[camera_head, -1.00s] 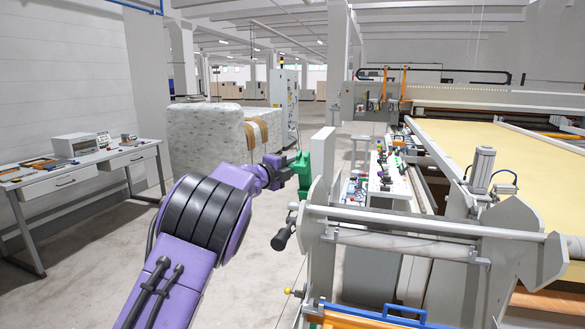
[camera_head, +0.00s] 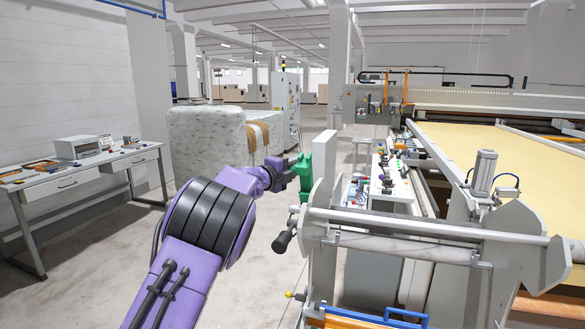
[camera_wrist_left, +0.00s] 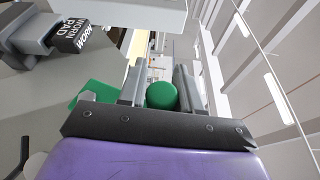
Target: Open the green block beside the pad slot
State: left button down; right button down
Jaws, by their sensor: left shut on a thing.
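The green block (camera_head: 303,172) stands upright at the left edge of the grey machine frame, beside a pale upright panel (camera_head: 325,160). In the left wrist view its green body (camera_wrist_left: 95,96) shows to the left of the fingers, with a round green knob (camera_wrist_left: 161,96) between them. My left gripper (camera_head: 284,171) reaches the block from the left, and in the wrist view its two grey fingers (camera_wrist_left: 160,88) are shut on the knob. My right gripper is out of view.
The machine's roller (camera_head: 410,244) and dark handle (camera_head: 285,238) lie right of my left arm. A workbench (camera_head: 85,175) stands at the left wall, and a wrapped mattress stack (camera_head: 207,138) stands behind. The floor between is clear.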

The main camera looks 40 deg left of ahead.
pick_arm(q)
jog(key=shift+f, duration=0.7)
jog(key=c, duration=1)
grip_release()
jog(key=shift+o, duration=0.5)
jog(key=shift+w+a+f, duration=0.1)
jog(key=shift+w+a, duration=0.05)
jog(key=shift+w, duration=0.2)
jog(key=shift+s, duration=0.1)
